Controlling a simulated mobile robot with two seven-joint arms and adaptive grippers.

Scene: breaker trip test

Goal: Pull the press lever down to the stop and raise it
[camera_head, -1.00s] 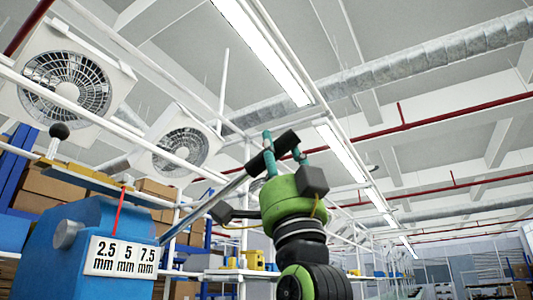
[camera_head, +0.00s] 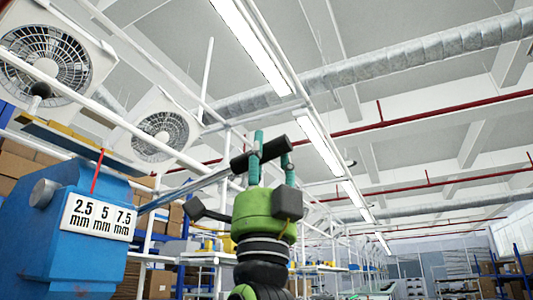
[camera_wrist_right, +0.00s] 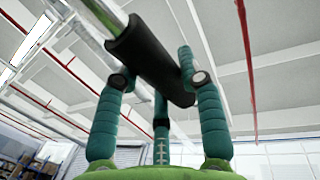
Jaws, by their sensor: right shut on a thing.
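The blue press (camera_head: 55,250) stands at the lower left in the head view. Its white scale plate (camera_head: 97,218) reads 2.5, 5 and 7.5 mm, with a red pointer (camera_head: 97,172) above it, between 2.5 and 5. The metal lever (camera_head: 190,189) rises to the right from the press and ends in a black grip (camera_head: 248,160). My right gripper (camera_head: 272,158) is shut on this grip, its teal fingers on both sides of it. The wrist view shows the black grip (camera_wrist_right: 150,60) lying tilted between the fingers. My left gripper is not in view.
Wall fans (camera_head: 45,62) and white frame bars stand behind. Shelves with boxes are at the left and far right. The space right of my right gripper looks clear.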

